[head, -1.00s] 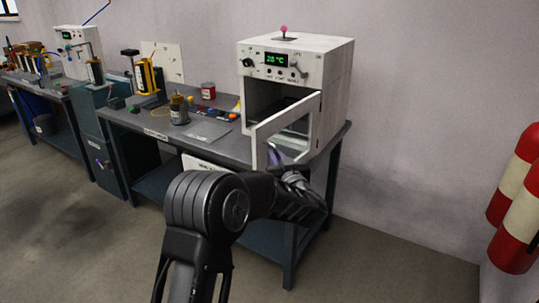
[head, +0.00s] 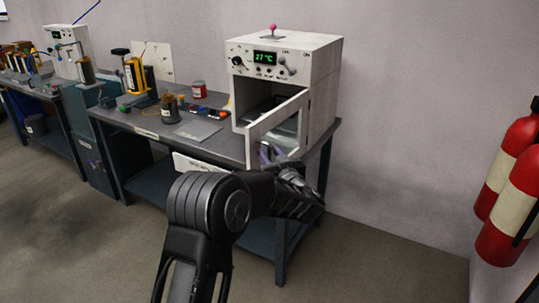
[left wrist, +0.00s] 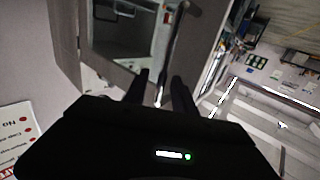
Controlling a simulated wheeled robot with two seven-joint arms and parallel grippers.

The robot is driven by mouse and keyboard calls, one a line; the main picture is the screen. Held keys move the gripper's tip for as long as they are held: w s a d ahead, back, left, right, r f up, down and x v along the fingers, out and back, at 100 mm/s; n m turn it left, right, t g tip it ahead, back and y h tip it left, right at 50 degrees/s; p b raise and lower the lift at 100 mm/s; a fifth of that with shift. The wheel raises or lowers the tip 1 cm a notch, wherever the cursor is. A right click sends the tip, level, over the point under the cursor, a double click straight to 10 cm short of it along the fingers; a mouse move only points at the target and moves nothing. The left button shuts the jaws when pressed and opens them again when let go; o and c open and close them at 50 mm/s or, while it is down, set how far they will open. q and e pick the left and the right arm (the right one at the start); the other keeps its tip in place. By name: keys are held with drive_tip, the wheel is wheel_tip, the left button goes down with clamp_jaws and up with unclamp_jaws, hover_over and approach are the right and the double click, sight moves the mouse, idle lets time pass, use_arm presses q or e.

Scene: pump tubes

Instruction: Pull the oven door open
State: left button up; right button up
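The white oven (head: 285,62) stands on the right end of the grey bench. Its door (head: 258,143) is hinged on the right and stands ajar, with a glass pane and the dark inside showing. My left gripper (head: 268,154) is at the lower outer part of the door, partly hidden by my arm. In the left wrist view the door (left wrist: 88,15) is close in front, and its bar-shaped handle (left wrist: 174,50) runs down toward the space between my two parted fingers (left wrist: 162,80). Contact with the handle cannot be made out. My right gripper is out of view.
The grey bench (head: 205,143) carries bottles, a flat plate and small parts left of the oven. Red fire extinguishers (head: 512,190) hang at the far right. The floor between bench and extinguishers is clear.

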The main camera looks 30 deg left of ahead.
use_arm(q)
drive_tip(key=shift+s+d, duration=0.1)
drive_tip(key=v, duration=0.7)
drive_tip(key=shift+s+d+b, duration=0.2)
drive_tip(key=shift+b, duration=0.15)
